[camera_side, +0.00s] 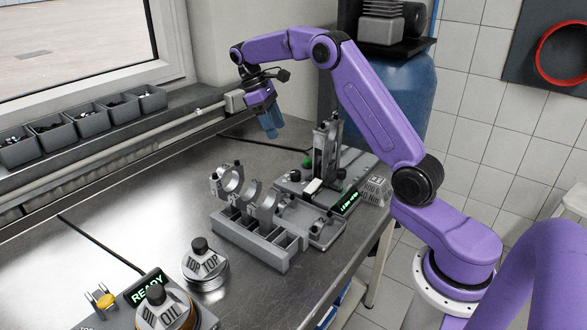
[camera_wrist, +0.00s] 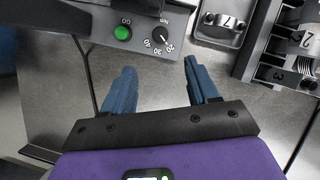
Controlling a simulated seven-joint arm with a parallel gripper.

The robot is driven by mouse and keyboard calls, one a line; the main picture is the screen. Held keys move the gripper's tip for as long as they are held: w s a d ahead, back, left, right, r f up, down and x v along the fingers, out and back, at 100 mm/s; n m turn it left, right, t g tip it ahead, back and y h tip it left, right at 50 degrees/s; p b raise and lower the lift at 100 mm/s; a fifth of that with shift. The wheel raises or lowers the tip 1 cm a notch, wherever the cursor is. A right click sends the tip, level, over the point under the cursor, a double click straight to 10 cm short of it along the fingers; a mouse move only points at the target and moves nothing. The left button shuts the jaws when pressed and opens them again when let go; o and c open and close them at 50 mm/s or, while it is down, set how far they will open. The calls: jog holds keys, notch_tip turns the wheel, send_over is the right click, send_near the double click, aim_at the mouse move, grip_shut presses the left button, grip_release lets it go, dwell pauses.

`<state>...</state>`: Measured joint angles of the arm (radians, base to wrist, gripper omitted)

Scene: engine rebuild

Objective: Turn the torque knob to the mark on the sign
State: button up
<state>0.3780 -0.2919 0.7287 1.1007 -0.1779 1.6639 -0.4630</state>
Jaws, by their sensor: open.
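The torque knob (camera_wrist: 160,34) is a small dark dial on a grey panel at the top of the wrist view. Numbers including 20, 30 and 40 stand around it. A white mark shows at its lower right, towards the 20. My gripper (camera_wrist: 160,70) is open and empty, its blue fingers apart, with the knob beyond the fingertips. In the side view my gripper (camera_side: 271,128) hangs above the back of the bench, left of the grey machine (camera_side: 318,190).
A green GO button (camera_wrist: 122,33) sits left of the knob. A grey rack (camera_side: 245,232) with rings and a lit display (camera_side: 349,202), too small to read, are near the machine. A READY display (camera_side: 150,285) and a TOP-marked cylinder (camera_side: 205,270) stand in front. Bare bench lies at left.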

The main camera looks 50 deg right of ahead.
aim_at(295, 172)
jog(key=x, duration=1.4)
jog(key=shift+s+f, duration=0.1)
jog(key=shift+f, duration=0.2)
jog(key=c, duration=1)
